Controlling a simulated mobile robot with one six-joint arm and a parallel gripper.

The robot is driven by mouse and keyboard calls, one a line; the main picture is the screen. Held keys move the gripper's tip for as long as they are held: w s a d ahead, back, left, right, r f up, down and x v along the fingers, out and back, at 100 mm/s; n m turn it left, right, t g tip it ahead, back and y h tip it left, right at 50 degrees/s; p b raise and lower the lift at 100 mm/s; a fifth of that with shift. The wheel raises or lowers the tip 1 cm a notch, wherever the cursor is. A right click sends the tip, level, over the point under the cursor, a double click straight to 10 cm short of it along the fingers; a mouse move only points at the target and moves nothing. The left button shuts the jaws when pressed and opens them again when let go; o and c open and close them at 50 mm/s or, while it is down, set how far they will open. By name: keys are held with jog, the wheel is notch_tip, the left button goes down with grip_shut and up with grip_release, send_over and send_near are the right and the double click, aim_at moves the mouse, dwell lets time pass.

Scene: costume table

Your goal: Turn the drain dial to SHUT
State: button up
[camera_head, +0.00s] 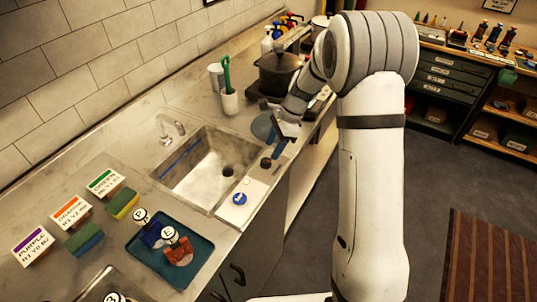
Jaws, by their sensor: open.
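A pale plate (257,187) lies on the counter at the right of the sink. A blue round disc with white marks (239,198) sits at its near end, and a small dark knob (266,163) at its far end. I cannot tell for sure which is the drain dial, and no SHUT mark is readable. The sink (200,178) is empty, with a dark drain at its bottom. My gripper (275,146) is open, pointing down just above and beyond the dark knob. It appears apart from the knob, and nothing shows between its fingers.
A faucet (170,128) stands behind the sink. A white cup with a green brush (229,101), a blue-grey disc (264,127) and a dark pot (277,74) lie beyond. A teal tray (205,250), sponges and label cards occupy the near counter.

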aim_at(266, 160)
jog(key=x, duration=0.5)
jog(key=shift+f+p, duration=0.1)
jog(key=shift+p, duration=0.2)
jog(key=c, duration=1)
jog(key=shift+o, duration=0.2)
